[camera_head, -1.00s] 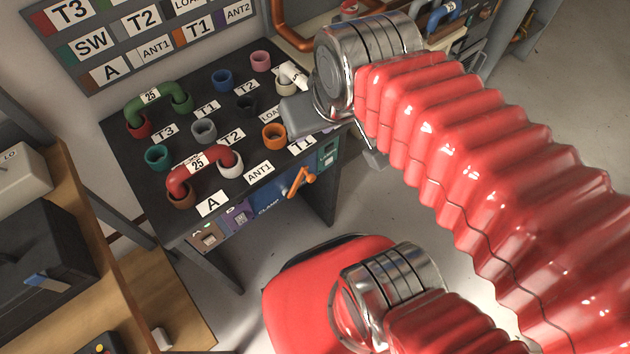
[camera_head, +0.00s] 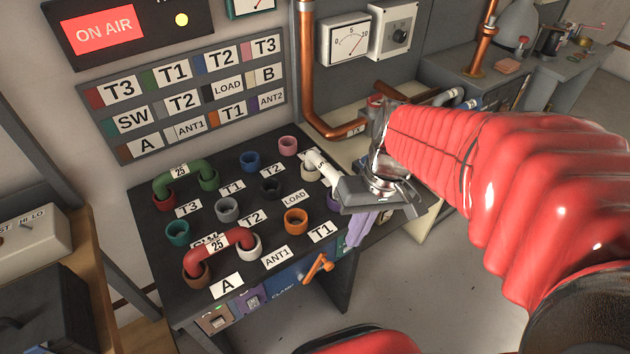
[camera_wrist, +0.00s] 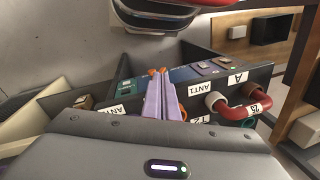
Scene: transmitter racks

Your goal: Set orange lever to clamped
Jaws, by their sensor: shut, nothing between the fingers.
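The orange lever (camera_head: 318,267) sits on the front face of the dark patch desk, on the blue panel marked CLAMP, and slants up to the right. In the wrist view a bit of orange (camera_wrist: 152,72) shows just beyond my fingertips. My gripper (camera_head: 355,240) has purple fingers and hangs beside the right side of the desk, to the right of the lever and apart from it in the head view. In the wrist view my gripper (camera_wrist: 160,78) is shut and empty, its fingers pointing towards the desk's front panel. The gap to the lever is hard to judge.
The desk top (camera_head: 160,225) carries several coloured sockets. A green link (camera_head: 183,175), a red link (camera_head: 218,245) and a white link (camera_head: 322,165) bridge some of them. A wooden shelf (camera_head: 85,270) stands at left.

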